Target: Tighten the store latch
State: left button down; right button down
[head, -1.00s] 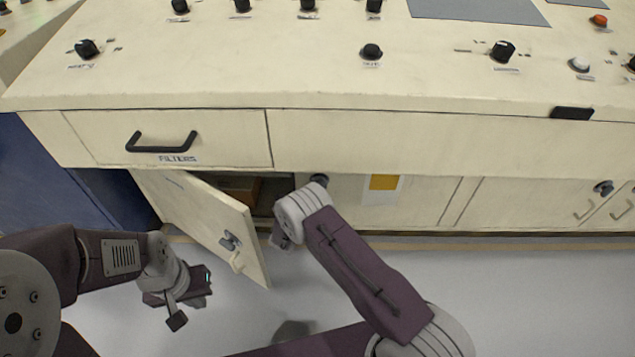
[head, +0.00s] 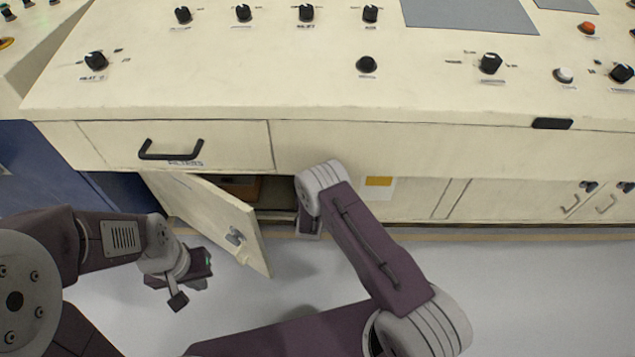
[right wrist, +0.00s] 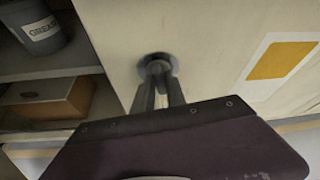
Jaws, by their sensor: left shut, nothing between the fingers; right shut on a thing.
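A round dark latch knob (right wrist: 158,66) sits on the cream cabinet front beside the open compartment in the right wrist view. My right gripper (right wrist: 160,88) is shut on this knob. In the head view my right arm hides the knob, and the gripper body (head: 309,222) shows only partly below the wrist. The store door (head: 212,217) stands swung open to the left, with a metal fitting (head: 235,237) near its free edge. My left gripper (head: 180,299) is shut and empty, low over the floor left of the door.
Inside the compartment are a brown box (right wrist: 62,101) and a grey can marked GREASE (right wrist: 40,28). A drawer handle (head: 171,152) sticks out above the open door. A yellow-marked label (right wrist: 283,60) is right of the knob. The grey floor (head: 300,290) in front is clear.

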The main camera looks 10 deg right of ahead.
jog(key=shift+m, duration=0.4)
jog(key=shift+y, duration=0.3)
jog(key=c, duration=1.4)
grip_release()
jog(key=shift+p, duration=0.3)
jog(key=p+v, duration=0.4)
jog(key=v, duration=0.5)
